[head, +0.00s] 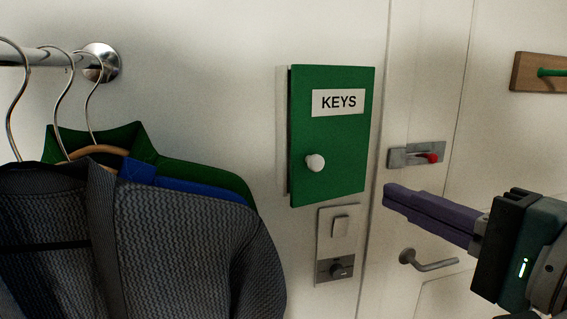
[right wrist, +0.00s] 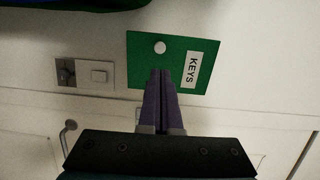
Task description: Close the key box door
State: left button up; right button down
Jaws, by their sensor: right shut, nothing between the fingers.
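The green key box door (head: 330,185) with its KEYS label (head: 338,102) and white round knob (head: 315,162) is on the wall in the middle of the head view. A dark gap and a pale box edge (head: 282,130) show along its left side, so the door looks slightly ajar. My right gripper (head: 387,195) is shut and empty, to the right of the door's lower part. In the right wrist view the gripper (right wrist: 160,72) points at the green door (right wrist: 140,75), with the knob (right wrist: 160,47) beyond its tips. Contact cannot be told. My left gripper is not in view.
Jackets (head: 150,240) hang from a rail (head: 40,57) on the left. A switch and dial panel (head: 338,245) is below the key box. Right of it are a door latch with a red knob (head: 416,155), a door handle (head: 428,264) and a wooden peg rack (head: 535,75).

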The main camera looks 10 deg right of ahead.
jog(key=p, duration=0.1)
send_near(312, 166)
jog(key=x, duration=0.2)
jog(key=d+x, duration=0.1)
jog(key=x, duration=0.2)
jog(key=shift+w, duration=0.5)
jog(key=shift+w+a, duration=0.15)
jog(key=shift+w, duration=0.3)
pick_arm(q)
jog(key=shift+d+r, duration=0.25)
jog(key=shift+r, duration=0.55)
pick_arm(e)
jog(key=w+a+b, duration=0.1)
jog(key=w+a, duration=0.1)
jog(key=shift+w, duration=0.3)
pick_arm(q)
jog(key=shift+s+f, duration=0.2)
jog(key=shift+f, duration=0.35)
pick_arm(e)
jog(key=shift+f, duration=0.1)
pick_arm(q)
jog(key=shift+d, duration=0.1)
pick_arm(e)
jog(key=shift+s, duration=0.1)
